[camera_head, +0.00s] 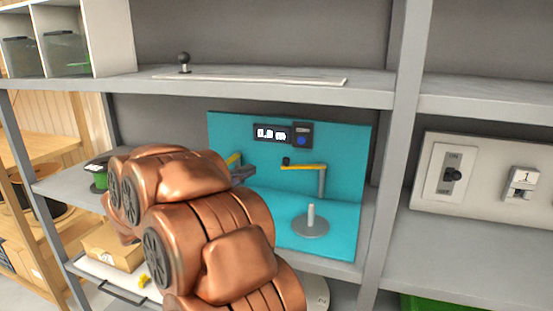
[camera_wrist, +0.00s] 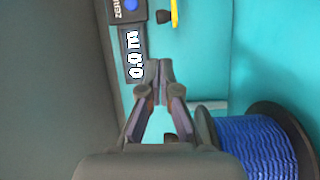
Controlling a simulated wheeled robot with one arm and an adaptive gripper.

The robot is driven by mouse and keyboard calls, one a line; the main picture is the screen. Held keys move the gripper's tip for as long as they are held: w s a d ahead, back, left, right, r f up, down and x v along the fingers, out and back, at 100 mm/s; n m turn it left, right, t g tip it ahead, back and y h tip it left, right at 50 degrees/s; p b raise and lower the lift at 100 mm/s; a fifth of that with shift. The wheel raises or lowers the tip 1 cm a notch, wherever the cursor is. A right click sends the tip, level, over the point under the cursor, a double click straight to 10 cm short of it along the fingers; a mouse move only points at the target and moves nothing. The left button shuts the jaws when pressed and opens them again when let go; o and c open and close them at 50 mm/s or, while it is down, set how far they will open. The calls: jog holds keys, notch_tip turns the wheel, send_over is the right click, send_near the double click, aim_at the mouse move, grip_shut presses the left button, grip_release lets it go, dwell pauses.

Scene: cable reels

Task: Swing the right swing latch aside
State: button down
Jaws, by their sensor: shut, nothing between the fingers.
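The right swing latch (camera_head: 303,167) is a yellow bar with a black knob, on a grey post at the right of the teal station (camera_head: 345,145). It reaches left, above a bare spindle with a round grey base (camera_head: 311,226). In the wrist view, part of the yellow latch (camera_wrist: 174,12) and its knob show at the top edge. My gripper (camera_head: 250,173) is shut and empty, left of the right latch and apart from it. Its closed fingertips (camera_wrist: 159,66) lie over the teal panel. Another yellow latch (camera_head: 234,158) is mostly hidden behind my arm.
A blue cable reel (camera_wrist: 258,148) sits close beside my gripper in the wrist view. A display (camera_head: 270,133) reading 0.0 m is on the back panel, beside a box with a blue button (camera_head: 302,140). A shelf upright (camera_head: 393,150) stands right of the station.

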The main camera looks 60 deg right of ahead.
jog(key=x, duration=1.1)
jog(key=shift+d, duration=0.15)
jog(key=shift+s, duration=0.1)
